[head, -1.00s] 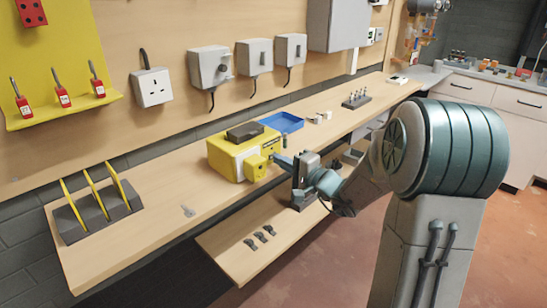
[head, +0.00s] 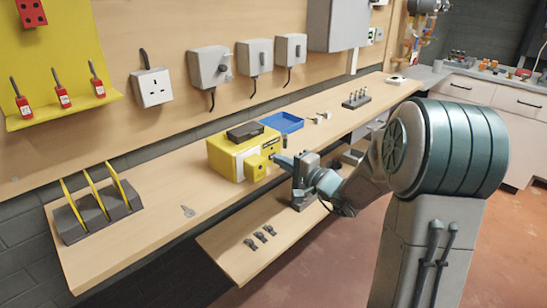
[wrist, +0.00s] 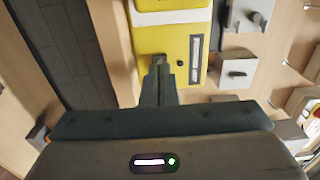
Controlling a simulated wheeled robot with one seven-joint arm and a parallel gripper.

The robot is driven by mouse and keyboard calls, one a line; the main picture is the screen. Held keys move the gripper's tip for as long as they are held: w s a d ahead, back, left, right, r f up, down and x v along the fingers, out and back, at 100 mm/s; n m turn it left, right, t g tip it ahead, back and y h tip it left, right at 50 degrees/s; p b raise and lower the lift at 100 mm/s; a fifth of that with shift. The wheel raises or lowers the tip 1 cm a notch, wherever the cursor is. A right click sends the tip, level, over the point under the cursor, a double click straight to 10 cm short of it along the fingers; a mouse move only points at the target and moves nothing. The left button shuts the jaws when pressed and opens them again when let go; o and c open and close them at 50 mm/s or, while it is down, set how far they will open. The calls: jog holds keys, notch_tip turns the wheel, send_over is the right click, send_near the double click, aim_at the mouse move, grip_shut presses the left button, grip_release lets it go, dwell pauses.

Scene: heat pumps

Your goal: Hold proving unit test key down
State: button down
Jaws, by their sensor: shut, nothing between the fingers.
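The proving unit is a yellow box (head: 232,158) on the bench, with a smaller yellow block (head: 258,166) on its front right. In the wrist view the yellow face (wrist: 160,45) shows a pale slot and a small dark round spot. My gripper (head: 278,158) is shut and empty, its fingers pointing at the box's right front face. In the wrist view my gripper's fingertips (wrist: 158,64) are at the yellow face and seem to touch it. The tips cover what lies under them, so I cannot tell whether a key is pressed.
A dark device (head: 245,131) lies on top of the yellow box. A blue tray (head: 282,122) is behind it. A dark rack with yellow plates (head: 95,210) stands at the left. A lower shelf (head: 240,262) holds small dark clips. The bench between rack and box is mostly clear.

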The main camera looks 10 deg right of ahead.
jog(key=shift+w+a+b, duration=0.2)
jog(key=shift+w+b, duration=0.1)
jog(key=shift+b, duration=0.1)
dwell(0.4)
jog(key=shift+b, duration=0.5)
dwell(2.1)
jog(key=b+v, duration=0.2)
jog(key=v, duration=0.5)
jog(key=shift+b, duration=0.3)
dwell(0.3)
